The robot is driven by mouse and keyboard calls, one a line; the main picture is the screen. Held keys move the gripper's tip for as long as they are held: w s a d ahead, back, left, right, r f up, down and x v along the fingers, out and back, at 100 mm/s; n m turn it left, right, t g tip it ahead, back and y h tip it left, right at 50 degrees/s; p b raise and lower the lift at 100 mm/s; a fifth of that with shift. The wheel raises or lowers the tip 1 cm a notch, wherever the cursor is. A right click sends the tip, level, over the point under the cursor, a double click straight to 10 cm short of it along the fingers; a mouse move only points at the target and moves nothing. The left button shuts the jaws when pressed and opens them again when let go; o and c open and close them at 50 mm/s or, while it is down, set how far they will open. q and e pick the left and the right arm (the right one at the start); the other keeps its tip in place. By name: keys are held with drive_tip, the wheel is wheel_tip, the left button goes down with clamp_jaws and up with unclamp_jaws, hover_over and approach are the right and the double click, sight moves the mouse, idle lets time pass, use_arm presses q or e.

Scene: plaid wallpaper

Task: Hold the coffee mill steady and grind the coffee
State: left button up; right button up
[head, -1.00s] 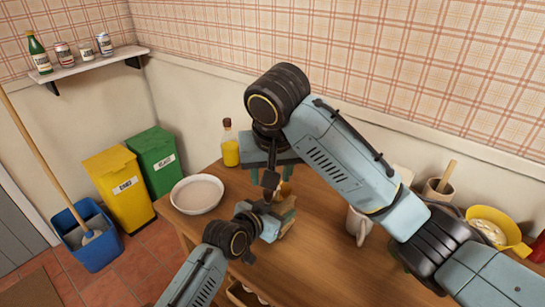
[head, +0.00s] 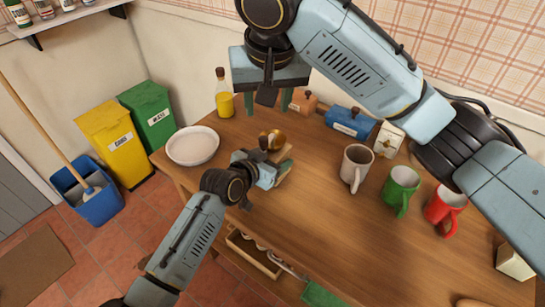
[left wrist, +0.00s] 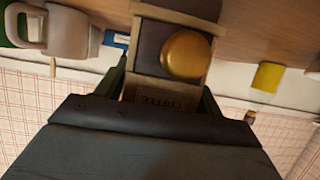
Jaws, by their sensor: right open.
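The coffee mill (head: 283,156) stands on the wooden table (head: 330,220), partly hidden by my left wrist. Its round brass top (head: 273,140) shows in the head view. In the left wrist view the brass dome (left wrist: 186,54) and the front marked COFFEE (left wrist: 165,101) fill the middle. My left gripper (head: 284,165) has one finger on each side of the mill body and looks closed on it. My right gripper (head: 269,104) hangs above and behind the mill, open and apart from it. I cannot make out the mill's crank.
A white bowl (head: 192,146) and an oil bottle (head: 224,94) stand left of the mill. Grey (head: 355,166), green (head: 401,187) and red (head: 445,208) mugs stand to the right. The front table top is clear.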

use_arm(q)
drive_tip(key=o, duration=0.3)
drive_tip(key=shift+o, duration=0.2)
drive_tip(key=v, duration=1.2)
drive_tip(key=shift+a, duration=0.1)
